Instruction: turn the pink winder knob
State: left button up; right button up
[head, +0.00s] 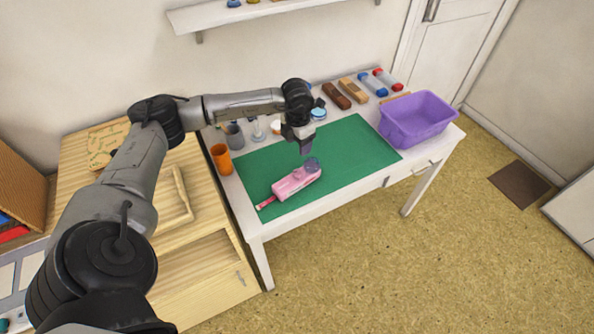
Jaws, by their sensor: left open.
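The pink winder (297,183) lies on the green mat (352,147), slanting from lower left to upper right. A thin pink strip sticks out at its lower left end. A round grey-blue part (312,165) shows at its upper right end; I cannot tell whether this is the knob. My left gripper (306,149) points down just above and behind that end. It is open and holds nothing that I can see. Whether the fingers touch the winder is too small to tell. My right gripper is not in view.
A purple bin (417,120) stands at the table's right end. An orange cup (221,158) and a grey cup (234,136) stand at the left. Brown blocks and red and blue pieces line the back. The mat's right half is clear.

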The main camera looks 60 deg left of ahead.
aim_at(297, 172)
pick_arm(q)
jog(key=shift+n, duration=0.3)
jog(key=f+b, duration=0.1)
jog(key=f, duration=0.6)
jog(key=f+b, duration=0.1)
jog(key=f, duration=0.5)
jog(key=shift+s+f, duration=0.2)
jog(key=shift+f, duration=0.2)
jog(key=shift+c, duration=0.2)
jog(key=c, duration=0.9)
jog(key=shift+r+n+p, duration=0.25)
jog(key=shift+n+p, duration=0.65)
jog(key=shift+p, duration=0.1)
jog(key=shift+f+n+p, duration=0.1)
jog(key=shift+n+p, duration=0.4)
jog(key=shift+n, duration=0.3)
jog(key=shift+f, duration=0.15)
jog(key=shift+a, duration=0.1)
